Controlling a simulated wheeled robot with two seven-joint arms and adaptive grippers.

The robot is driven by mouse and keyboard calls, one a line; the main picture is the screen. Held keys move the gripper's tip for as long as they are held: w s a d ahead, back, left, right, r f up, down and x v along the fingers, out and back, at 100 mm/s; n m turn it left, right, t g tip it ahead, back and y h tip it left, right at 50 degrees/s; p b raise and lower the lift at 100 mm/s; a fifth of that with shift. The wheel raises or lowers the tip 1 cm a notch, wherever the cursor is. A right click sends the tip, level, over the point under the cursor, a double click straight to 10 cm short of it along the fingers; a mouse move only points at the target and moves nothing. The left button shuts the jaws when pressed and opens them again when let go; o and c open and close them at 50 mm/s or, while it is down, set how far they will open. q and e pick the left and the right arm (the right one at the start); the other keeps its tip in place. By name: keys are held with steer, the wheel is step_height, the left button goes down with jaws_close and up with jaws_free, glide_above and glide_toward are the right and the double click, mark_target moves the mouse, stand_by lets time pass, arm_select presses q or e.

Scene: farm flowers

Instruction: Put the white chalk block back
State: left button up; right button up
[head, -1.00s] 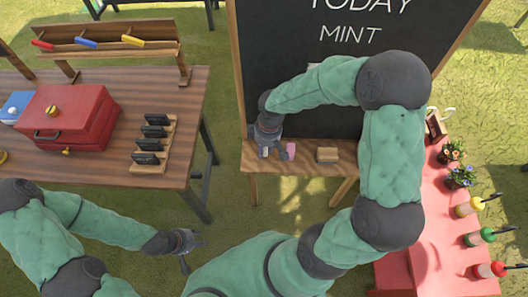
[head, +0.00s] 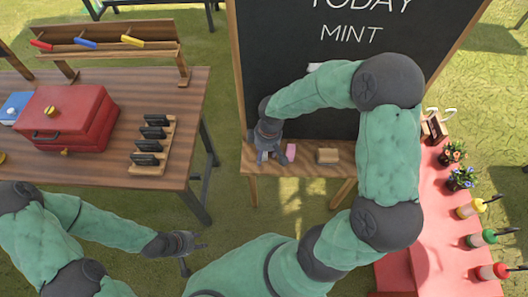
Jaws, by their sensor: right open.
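My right gripper (head: 270,157) is open, pointing down at the left part of the small wooden ledge (head: 255,168) under the chalkboard. The white chalk block is not clearly visible; the fingers cover the spot where a pale piece showed, and I cannot tell whether they touch it. A pink chalk block (head: 290,152) lies on the ledge just right of the fingers. My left gripper (head: 192,256) is open and empty, low over the grass between the table and the ledge.
A tan block (head: 328,156) sits further right on the ledge. The chalkboard (head: 300,100) rises behind it. A wooden table (head: 110,80) at left holds a red toolbox (head: 70,112) and dark tags in a rack (head: 150,168). A pink table (head: 440,220) with flowers and bottles stands right.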

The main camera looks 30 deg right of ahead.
steer(key=r+p, duration=0.1)
steer(key=r, duration=0.3)
steer(key=r+p, duration=0.1)
steer(key=r, duration=0.3)
steer(key=d+r+p, duration=0.1)
steer(key=r, duration=0.3)
steer(key=shift+s+p, duration=0.35)
steer(key=shift+p, duration=0.05)
arm_select(q)
step_height(320, 180, up, 4)
steer(key=shift+f, duration=0.1)
